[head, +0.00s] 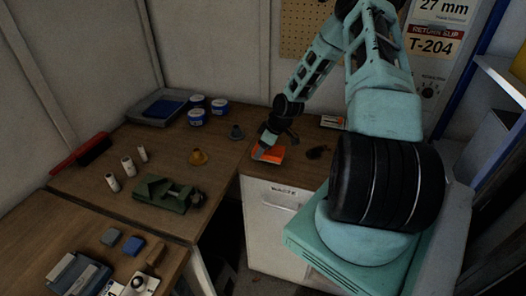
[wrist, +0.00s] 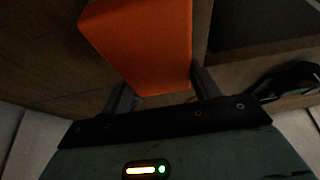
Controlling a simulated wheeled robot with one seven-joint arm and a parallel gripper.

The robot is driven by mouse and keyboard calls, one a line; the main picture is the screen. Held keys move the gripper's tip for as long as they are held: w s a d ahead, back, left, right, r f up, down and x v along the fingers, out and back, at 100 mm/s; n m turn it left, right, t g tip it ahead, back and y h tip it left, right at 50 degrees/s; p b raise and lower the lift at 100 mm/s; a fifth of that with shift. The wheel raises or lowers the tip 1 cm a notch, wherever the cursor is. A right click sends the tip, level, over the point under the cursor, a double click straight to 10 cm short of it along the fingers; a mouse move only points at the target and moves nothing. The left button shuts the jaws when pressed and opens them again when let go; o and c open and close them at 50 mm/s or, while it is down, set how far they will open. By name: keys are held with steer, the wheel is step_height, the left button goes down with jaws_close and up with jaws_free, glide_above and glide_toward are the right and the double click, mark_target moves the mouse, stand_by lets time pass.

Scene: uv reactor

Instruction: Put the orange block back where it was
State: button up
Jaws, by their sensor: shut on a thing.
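The orange block (head: 268,155) is at the counter's front part, above the cabinet face marked WASTE, in the head view. My gripper (head: 270,142) is over it and shut on it. In the wrist view the block (wrist: 145,45) fills the upper middle, with a finger of my gripper (wrist: 163,88) on each side. I cannot tell whether the block touches the counter. Its far end is cut off by the frame in the wrist view.
A small dark object (head: 318,152) lies right of the block. A green vise (head: 165,193), white cylinders (head: 129,166) and blue-white cans (head: 197,117) are further left. A wall closes the back.

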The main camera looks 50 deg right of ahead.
steer(key=shift+f, duration=1.15)
steer(key=shift+f, duration=0.1)
steer(key=shift+f, duration=0.15)
steer(key=o, duration=1.3)
steer(key=shift+c, duration=0.2)
